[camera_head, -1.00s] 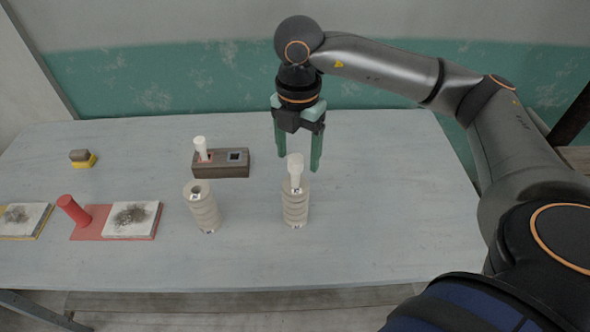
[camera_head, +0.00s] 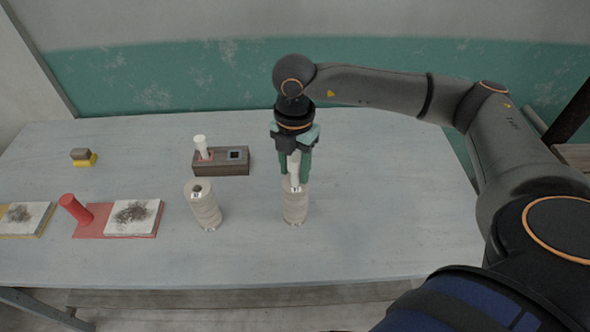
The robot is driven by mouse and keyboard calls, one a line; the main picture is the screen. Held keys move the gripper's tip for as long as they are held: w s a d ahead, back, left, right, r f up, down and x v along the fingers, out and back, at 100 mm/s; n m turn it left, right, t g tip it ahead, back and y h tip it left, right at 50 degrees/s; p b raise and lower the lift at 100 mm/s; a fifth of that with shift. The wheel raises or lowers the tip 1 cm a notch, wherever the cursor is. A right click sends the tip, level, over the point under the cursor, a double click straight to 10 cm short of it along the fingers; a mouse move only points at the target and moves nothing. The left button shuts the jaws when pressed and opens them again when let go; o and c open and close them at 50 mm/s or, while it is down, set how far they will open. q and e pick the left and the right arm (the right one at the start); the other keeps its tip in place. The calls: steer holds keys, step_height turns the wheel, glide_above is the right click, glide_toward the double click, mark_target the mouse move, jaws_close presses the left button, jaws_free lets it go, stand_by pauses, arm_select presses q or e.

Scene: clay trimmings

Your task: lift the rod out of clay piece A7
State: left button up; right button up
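A pale rod (camera_head: 294,171) stands upright in the top of the right-hand ridged clay piece (camera_head: 295,207). My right gripper (camera_head: 295,172) points down over this piece, with its green fingers on either side of the rod and seemingly pressed against it. The rod's lower end is hidden inside the clay. A second ridged clay piece (camera_head: 206,209) stands to the left with a dark hole in its top and no rod in it. The labels on both pieces are too small to read, so I cannot tell which is A7. My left gripper is out of view.
A brown block (camera_head: 236,168) behind the pieces holds another white rod (camera_head: 201,146) and has a square hole. A red handle (camera_head: 75,209), trimmings-covered white slabs (camera_head: 146,226) and a yellow-based block (camera_head: 83,158) lie left. The table's right side is clear.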

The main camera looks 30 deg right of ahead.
jaws_close()
stand_by(0.3)
